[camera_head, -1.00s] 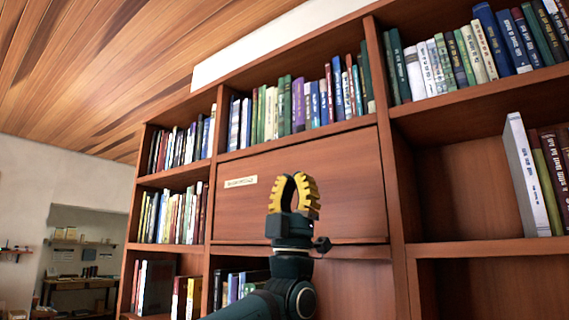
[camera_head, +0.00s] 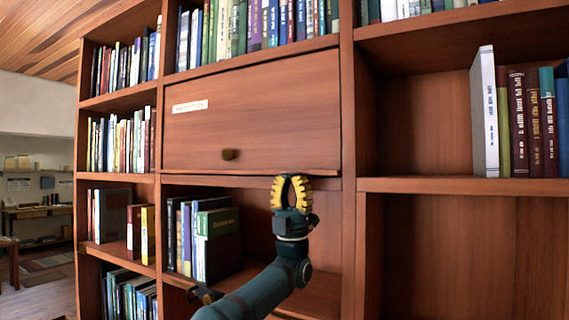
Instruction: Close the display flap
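The display flap (camera_head: 250,115) is a reddish-brown wooden panel with a white label (camera_head: 190,106) and a small dark round knob (camera_head: 229,155). It hangs upright across its compartment in the middle column of the bookcase. It looks shut or nearly shut; I cannot tell whether a slight gap is left at its lower edge. My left gripper (camera_head: 292,180) points up with its yellow ridged fingers, their tips together and nothing between them. It is just below the flap's lower edge, right of the knob; I cannot tell whether it touches. My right gripper is not in view.
Green and dark books (camera_head: 219,243) stand in the open compartment below the flap, behind my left arm. More books (camera_head: 260,28) fill the shelf above. A white book (camera_head: 485,112) and several others stand on the right shelf. The lower right compartment (camera_head: 465,255) looks empty.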

